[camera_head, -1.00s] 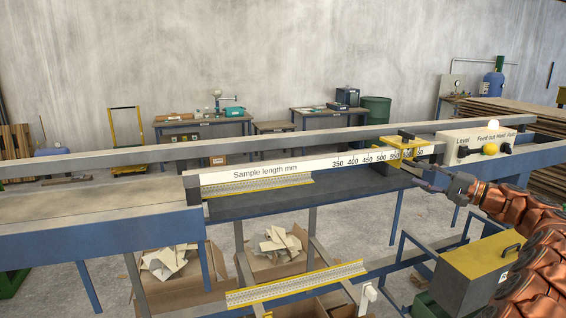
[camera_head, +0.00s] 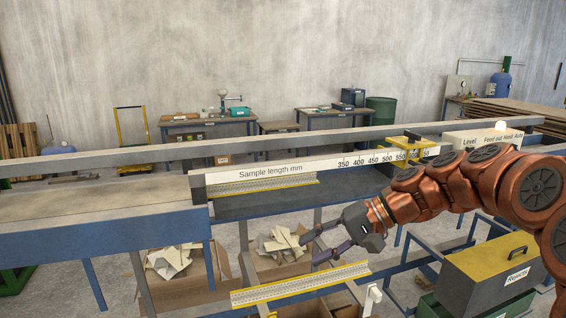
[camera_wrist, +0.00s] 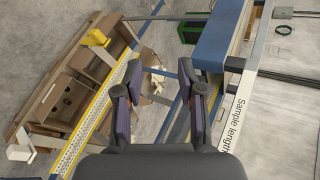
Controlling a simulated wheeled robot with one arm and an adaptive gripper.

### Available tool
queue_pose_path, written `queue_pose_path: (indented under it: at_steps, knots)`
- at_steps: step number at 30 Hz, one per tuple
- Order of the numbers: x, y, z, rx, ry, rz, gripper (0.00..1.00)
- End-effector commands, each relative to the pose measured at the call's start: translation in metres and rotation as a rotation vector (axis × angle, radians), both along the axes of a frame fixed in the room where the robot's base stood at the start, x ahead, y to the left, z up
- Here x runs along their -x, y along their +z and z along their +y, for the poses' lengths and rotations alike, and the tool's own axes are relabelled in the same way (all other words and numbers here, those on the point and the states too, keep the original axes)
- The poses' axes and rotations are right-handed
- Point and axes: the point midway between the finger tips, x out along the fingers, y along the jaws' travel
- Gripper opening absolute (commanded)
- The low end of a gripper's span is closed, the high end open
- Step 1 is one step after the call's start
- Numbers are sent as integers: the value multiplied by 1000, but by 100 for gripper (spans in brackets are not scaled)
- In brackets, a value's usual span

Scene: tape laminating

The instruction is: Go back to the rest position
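My gripper (camera_head: 313,248) hangs in front of the machine, below the sample length scale (camera_head: 270,172) and above the lower yellow-edged ruler (camera_head: 300,284). Its two fingers are spread apart with nothing between them; the wrist view shows the same open gripper (camera_wrist: 158,80). The yellow sliding stop (camera_head: 410,140) sits on the scale near the 550 mark, apart from my gripper. My arm partly covers the control box (camera_head: 485,138) with its level and feed-out labels.
Cardboard boxes with scraps (camera_head: 280,245) stand under the machine. A grey box with a yellow top (camera_head: 490,262) is at the lower right. The upper rail (camera_head: 250,145) crosses behind my arm. Work tables (camera_head: 207,125) stand by the wall.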

Motion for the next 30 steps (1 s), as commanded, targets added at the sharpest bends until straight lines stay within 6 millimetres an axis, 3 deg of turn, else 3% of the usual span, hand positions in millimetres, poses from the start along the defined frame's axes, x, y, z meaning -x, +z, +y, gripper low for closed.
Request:
queue_pose_path:
  at_steps: [1,5,11,21,24,30]
  knots:
    - [19,-8,6,44,25,9,39]
    - [65,-31,11,173,81,29,39]
    - [131,-66,1,377,151,46,39]
    - [234,-123,-56,722,236,74,39]
    - [260,-136,-77,812,251,81,39]
    - [291,-151,-106,930,266,91,39]
